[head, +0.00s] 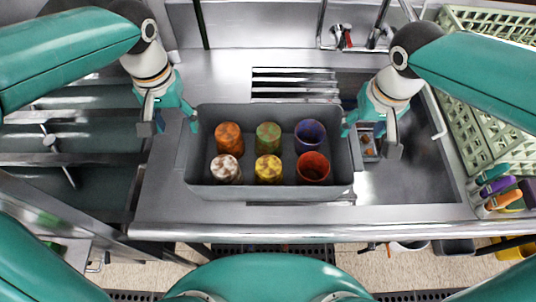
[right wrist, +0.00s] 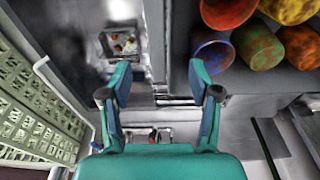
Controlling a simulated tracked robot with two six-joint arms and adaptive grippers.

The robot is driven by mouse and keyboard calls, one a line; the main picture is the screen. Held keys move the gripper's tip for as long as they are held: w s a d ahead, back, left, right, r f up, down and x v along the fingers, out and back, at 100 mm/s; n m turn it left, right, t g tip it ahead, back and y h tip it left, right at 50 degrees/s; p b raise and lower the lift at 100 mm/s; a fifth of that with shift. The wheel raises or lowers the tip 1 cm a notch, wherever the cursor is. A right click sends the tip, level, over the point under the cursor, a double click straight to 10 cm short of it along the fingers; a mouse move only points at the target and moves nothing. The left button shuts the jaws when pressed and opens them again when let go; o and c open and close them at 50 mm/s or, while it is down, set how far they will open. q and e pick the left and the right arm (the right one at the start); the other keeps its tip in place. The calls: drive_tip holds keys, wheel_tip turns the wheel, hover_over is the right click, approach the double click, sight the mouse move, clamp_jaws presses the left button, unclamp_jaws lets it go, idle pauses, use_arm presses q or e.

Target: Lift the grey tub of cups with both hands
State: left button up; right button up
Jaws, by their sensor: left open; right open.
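The grey tub (head: 265,194) stands upright at the middle of the steel counter. It holds several cups in two rows: orange (head: 228,136), green (head: 268,135) and purple-blue (head: 310,133) behind, white-brown (head: 225,168), yellow (head: 268,168) and red-orange (head: 312,167) in front. My left gripper (head: 169,124) is open beside the tub's left end, its inner finger close to the wall. My right gripper (head: 370,134) is open at the right end, its inner finger close to that wall.
A small tray of bits (head: 368,148) lies in the sink area right of the tub, partly behind my right gripper. Green crates (head: 450,105) stand at the right, with coloured-handled utensils (head: 495,190) near them. A faucet (head: 342,38) is at the back.

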sight(185, 141)
use_arm(q)
wheel_tip(185, 141, down, 8)
drive_tip(key=shift+r, duration=0.25)
use_arm(e)
drive_tip(key=f, duration=0.5)
drive_tip(key=w+f, duration=0.1)
drive_tip(key=f, duration=0.1)
drive_tip(key=shift+f, duration=0.25)
use_arm(q)
clamp_jaws()
use_arm(e)
clamp_jaws()
drive_tip(key=shift+w+r, duration=0.1)
